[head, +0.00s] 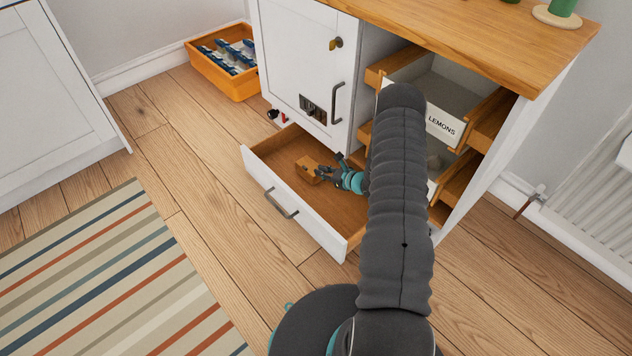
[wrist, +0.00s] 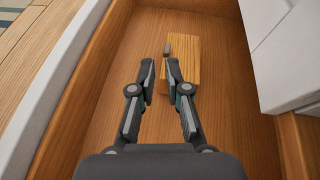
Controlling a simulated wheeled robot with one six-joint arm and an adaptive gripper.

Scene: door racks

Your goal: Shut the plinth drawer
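The plinth drawer (head: 283,214) is pulled out at the bottom of the white cabinet, its white front with a dark bar handle (head: 281,204) facing lower left. A wooden block (head: 307,167) lies on the drawer's bare wooden floor; it also shows in the wrist view (wrist: 183,60), with a small dark piece at its left side. My gripper (head: 321,173) is over the drawer interior beside the block. In the wrist view my gripper (wrist: 160,70) has its fingers parted with nothing held. The right finger overlaps the block in the picture; I cannot tell whether they touch.
Above the drawer is a closed cabinet door (head: 306,65) with a handle. To the right, open drawers include one labelled LEMONS (head: 441,124). An orange crate (head: 232,87) stands on the floor behind left. Wooden floor and a striped rug (head: 110,280) lie in front.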

